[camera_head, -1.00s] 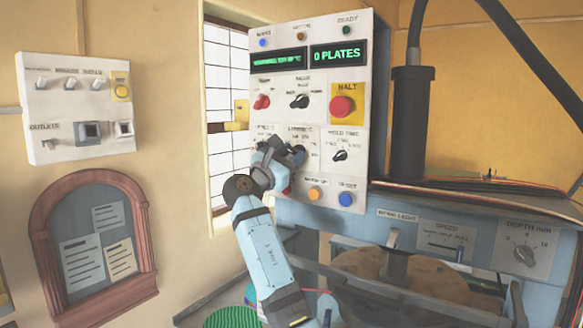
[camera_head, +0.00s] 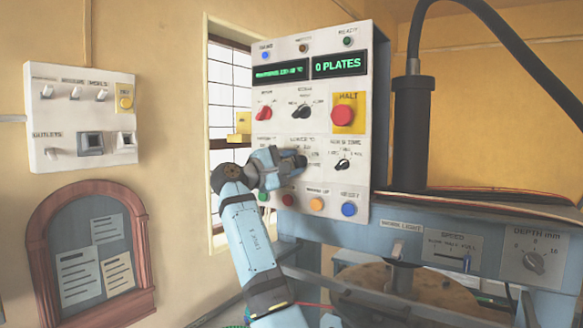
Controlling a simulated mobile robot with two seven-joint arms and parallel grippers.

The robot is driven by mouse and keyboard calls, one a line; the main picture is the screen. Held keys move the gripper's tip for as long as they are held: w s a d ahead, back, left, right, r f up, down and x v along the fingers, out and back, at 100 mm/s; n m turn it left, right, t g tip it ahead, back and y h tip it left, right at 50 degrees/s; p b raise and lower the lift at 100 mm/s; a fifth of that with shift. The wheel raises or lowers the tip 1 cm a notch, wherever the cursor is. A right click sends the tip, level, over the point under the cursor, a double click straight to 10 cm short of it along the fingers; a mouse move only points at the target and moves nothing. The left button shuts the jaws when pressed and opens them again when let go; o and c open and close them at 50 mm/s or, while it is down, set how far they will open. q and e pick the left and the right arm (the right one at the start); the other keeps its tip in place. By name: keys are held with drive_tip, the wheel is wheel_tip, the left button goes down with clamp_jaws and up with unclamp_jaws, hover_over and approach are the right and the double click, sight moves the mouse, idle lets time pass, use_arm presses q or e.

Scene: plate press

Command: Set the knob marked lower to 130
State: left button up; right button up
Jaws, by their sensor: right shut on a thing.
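The white control panel (camera_head: 376,150) stands upright in the middle of the view. The dial labelled like "lower" is in its middle row, centre, and its label (camera_head: 301,141) shows above my gripper. My right gripper (camera_head: 295,160) is at this dial, shut on the knob there; the knob itself is mostly hidden by the fingers, so its pointer cannot be read. The green display (camera_head: 279,71) shows small text too blurred to read surely. My left gripper is not in view.
Close by on the panel are a red knob (camera_head: 264,113), a black knob (camera_head: 301,111), the hold time knob (camera_head: 342,164) and the red halt button (camera_head: 343,112). Coloured buttons, including an orange one (camera_head: 317,204), sit below. The press column (camera_head: 413,130) stands to the right.

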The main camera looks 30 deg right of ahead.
drive_tip(key=shift+m, duration=0.3)
drive_tip(key=o, duration=0.9)
drive_tip(key=shift+o, duration=0.2)
drive_tip(key=shift+a, duration=0.15)
drive_tip(key=a+f+b, duration=0.1)
drive_tip(key=a+b, duration=0.1)
drive_tip(key=a, duration=1.1)
drive_tip(key=shift+s+a+f, duration=0.15)
drive_tip(key=shift+a+f, duration=0.05)
drive_tip(key=shift+f, duration=0.15)
